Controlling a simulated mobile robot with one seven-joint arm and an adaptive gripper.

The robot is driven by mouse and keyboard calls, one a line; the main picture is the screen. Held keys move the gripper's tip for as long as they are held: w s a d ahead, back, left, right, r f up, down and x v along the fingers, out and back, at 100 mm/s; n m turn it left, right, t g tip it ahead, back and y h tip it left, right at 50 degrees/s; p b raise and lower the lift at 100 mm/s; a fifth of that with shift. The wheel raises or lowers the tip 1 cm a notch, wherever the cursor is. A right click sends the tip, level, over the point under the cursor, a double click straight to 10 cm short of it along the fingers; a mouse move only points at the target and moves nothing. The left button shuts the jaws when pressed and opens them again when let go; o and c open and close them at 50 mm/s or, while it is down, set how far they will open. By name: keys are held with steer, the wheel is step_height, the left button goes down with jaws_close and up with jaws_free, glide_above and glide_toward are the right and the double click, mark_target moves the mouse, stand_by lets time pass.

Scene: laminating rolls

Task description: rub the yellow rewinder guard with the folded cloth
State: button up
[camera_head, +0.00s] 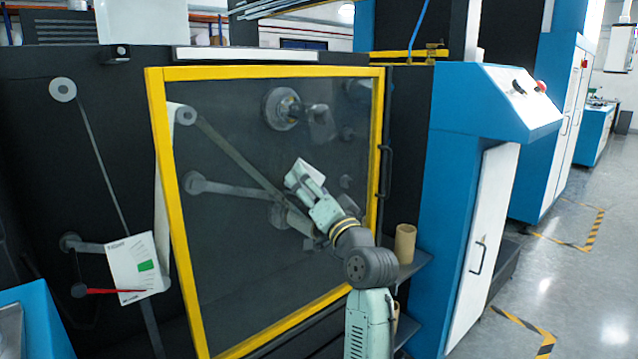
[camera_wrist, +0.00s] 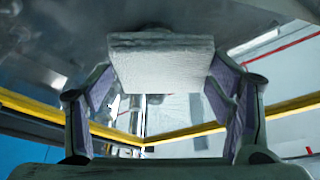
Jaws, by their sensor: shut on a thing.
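The yellow rewinder guard (camera_head: 160,150) is a yellow frame around a large clear panel on the dark machine. Its yellow edge also shows in the wrist view (camera_wrist: 190,132). My gripper (camera_head: 309,186) is in front of the panel, a little right of its middle. It is shut on the folded cloth (camera_wrist: 160,62), a pale, thick folded pad between the two fingers. The cloth also shows in the head view (camera_head: 303,171), tilted, at the gripper's tip against the panel. I cannot tell whether it touches the panel. My arm hides part of the panel's lower right.
A brown cardboard tube (camera_head: 405,243) stands on a dark shelf right of my arm. A blue cabinet (camera_head: 455,190) with a sloped control panel stands at the right. A white sheet (camera_head: 134,266) hangs left of the guard. The floor at the far right is open.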

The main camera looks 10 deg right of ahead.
mark_target(317, 172)
steer(key=shift+s+a+p, duration=0.35)
steer(key=shift+s+a, duration=0.45)
steer(key=shift+a, duration=0.25)
steer(key=shift+s+a+p, duration=0.35)
steer(key=shift+s+a, duration=0.45)
steer(key=shift+a, duration=0.25)
steer(key=shift+s+a+p, duration=0.3)
steer(key=shift+s+a, duration=0.15)
steer(key=shift+a, duration=0.3)
steer(key=shift+s+a+p, duration=0.3)
steer(key=shift+s+a, duration=0.15)
steer(key=shift+a, duration=0.25)
steer(key=shift+s+r+p, duration=0.1)
steer(key=shift+r+p, duration=0.75)
steer(key=shift+r, duration=0.2)
steer(key=shift+w+d+f+b, duration=0.15)
steer(key=shift+w+d, duration=0.15)
steer(key=shift+d, duration=0.15)
steer(key=shift+w+d+r+b, duration=0.15)
steer(key=shift+w+d, duration=0.15)
steer(key=shift+d, duration=0.15)
steer(key=shift+w+d+f+b, duration=0.1)
steer(key=shift+w+d+b, duration=0.25)
steer(key=shift+w+d, duration=0.7)
steer(key=shift+w+d+r+b, duration=0.1)
steer(key=shift+w+d+b, duration=0.2)
steer(key=shift+w+d, duration=0.75)
steer(key=shift+w+d+f+b, duration=0.1)
steer(key=shift+w+d+b, duration=0.4)
steer(key=shift+d, duration=0.95)
